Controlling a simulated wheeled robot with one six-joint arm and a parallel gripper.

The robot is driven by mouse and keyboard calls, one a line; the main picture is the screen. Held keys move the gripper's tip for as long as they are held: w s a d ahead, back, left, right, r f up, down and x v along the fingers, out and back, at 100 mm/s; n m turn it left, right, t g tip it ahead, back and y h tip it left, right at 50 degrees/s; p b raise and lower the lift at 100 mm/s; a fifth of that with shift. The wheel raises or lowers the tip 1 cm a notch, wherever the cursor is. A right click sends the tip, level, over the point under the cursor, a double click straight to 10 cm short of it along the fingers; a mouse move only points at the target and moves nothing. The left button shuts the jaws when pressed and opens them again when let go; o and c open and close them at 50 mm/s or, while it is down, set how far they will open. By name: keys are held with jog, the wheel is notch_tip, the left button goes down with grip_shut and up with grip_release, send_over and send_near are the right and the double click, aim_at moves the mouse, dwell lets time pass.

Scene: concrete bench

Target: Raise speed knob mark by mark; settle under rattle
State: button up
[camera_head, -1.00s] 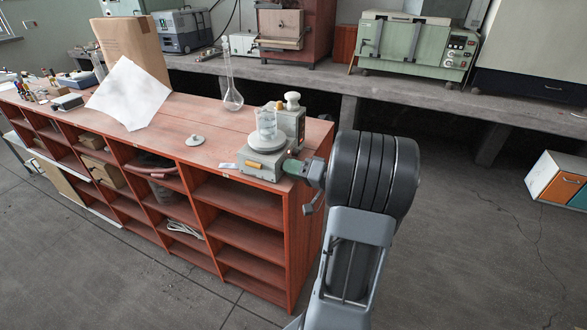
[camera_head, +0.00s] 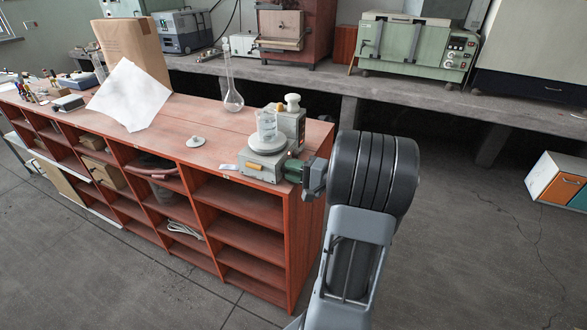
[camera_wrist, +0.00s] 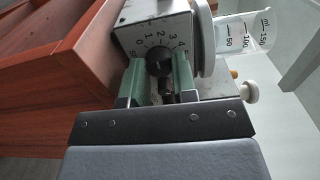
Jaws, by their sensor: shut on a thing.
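The stirrer (camera_head: 263,164) is a grey-green box with a round white plate on top, standing at the near right end of the red wooden bench. A glass beaker (camera_head: 267,125) stands on the plate, and its marked wall shows in the wrist view (camera_wrist: 244,37). The black speed knob (camera_wrist: 159,62) sits on the stirrer's front face, below a numbered dial (camera_wrist: 160,33). My gripper (camera_wrist: 159,72) has its green fingers on both sides of the knob and is shut on it. The knob's pointer is hidden or too small to read.
A glass flask (camera_head: 233,98) and a small white lid (camera_head: 195,141) stand on the bench (camera_head: 165,128) left of the stirrer. Open floor lies right of the bench.

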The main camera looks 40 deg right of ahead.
jog(key=m+p, duration=0.1)
jog(key=m, duration=0.2)
jog(key=shift+r, duration=0.1)
jog(key=shift+m+p, duration=0.95)
jog(key=shift+m, duration=0.75)
jog(key=o, duration=0.7)
jog(key=shift+c, duration=0.2)
jog(key=v, duration=1.3)
jog(key=shift+s+d+b, duration=0.2)
jog(key=shift+s+b, duration=0.1)
jog(key=shift+s, duration=0.05)
jog(key=shift+f, duration=0.2)
